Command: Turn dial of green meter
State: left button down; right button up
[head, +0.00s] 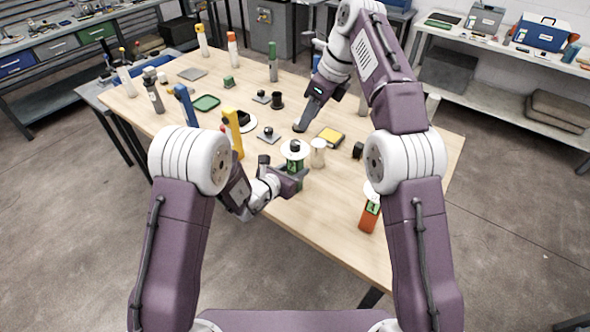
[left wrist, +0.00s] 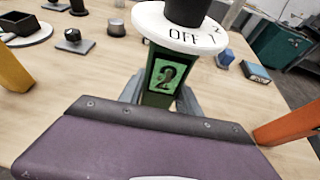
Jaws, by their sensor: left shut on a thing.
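The green meter (head: 295,168) stands upright near the middle of the table, with a white dial disc and a black knob (head: 295,145) on top. In the left wrist view the green meter (left wrist: 163,72) shows a "2" label. Its white disc (left wrist: 170,30) reads "OFF", "1" and part of a "2", and the black knob (left wrist: 187,10) is cut off by the frame. My left gripper (head: 293,180) is shut on the green body, below the disc. My right gripper (head: 302,122) hangs beyond the meter, apart from it; its finger gap is not clear.
An orange meter (head: 369,216) stands at the right front edge. A yellow post (head: 233,132) and a blue one (head: 186,106) stand to the left. A cream cylinder (head: 318,155) is close beside the green meter. A yellow box (head: 331,137) lies behind. The front table strip is clear.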

jog(key=o, duration=0.3)
jog(key=shift+f, duration=0.15)
jog(key=n+y, duration=0.5)
jog(key=y, duration=0.9)
send_near(285, 148)
jog(key=a, duration=0.3)
jog(key=a+r, duration=0.1)
jog(key=a, duration=0.2)
jog(key=w+a, duration=0.1)
jog(key=a, duration=0.3)
jog(key=shift+r, duration=0.2)
grip_shut()
